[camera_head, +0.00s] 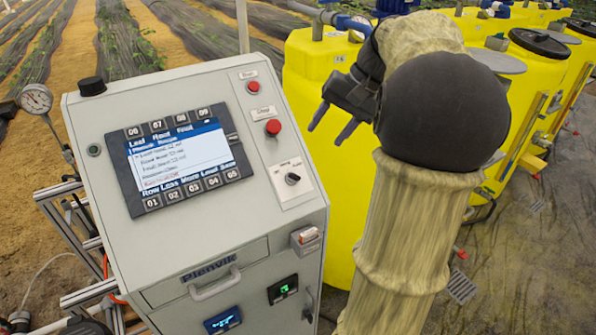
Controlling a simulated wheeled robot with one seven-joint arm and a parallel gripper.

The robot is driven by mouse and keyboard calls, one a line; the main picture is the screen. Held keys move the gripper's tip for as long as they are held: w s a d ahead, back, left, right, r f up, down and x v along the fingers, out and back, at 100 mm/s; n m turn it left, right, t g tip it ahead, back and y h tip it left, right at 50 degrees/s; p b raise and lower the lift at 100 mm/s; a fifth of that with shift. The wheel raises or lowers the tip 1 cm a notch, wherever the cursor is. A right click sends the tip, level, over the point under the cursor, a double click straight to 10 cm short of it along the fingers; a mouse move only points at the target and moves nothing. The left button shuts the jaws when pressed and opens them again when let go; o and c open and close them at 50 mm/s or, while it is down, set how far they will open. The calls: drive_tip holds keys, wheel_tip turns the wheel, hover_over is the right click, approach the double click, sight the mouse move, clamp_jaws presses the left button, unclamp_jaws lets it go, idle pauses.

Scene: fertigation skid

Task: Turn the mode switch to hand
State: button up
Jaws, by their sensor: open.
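The mode switch (292,179) is a small black rotary knob on a pale plate at the right side of the grey control cabinet's sloped panel. Small lettering sits around it, too small to read, so I cannot tell which position the knob points to. My gripper (332,131) is open and empty, up and to the right of the switch in the picture, in front of a yellow tank. Its two dark fingers point down and left, apart from the panel. My arm covers part of the tanks, not the switch.
The grey cabinet (230,240) carries a screen (180,160) with numbered keys, two red buttons (273,127) above the switch, and a drawer handle (214,284). Yellow tanks (310,75) stand close on the right. A pressure gauge (36,98) is at the left.

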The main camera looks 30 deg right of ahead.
sight(294, 178)
drive_tip(key=p+x, duration=0.1)
drive_tip(key=x, duration=1.3)
drive_tip(key=shift+p, duration=0.3)
drive_tip(key=c, duration=1)
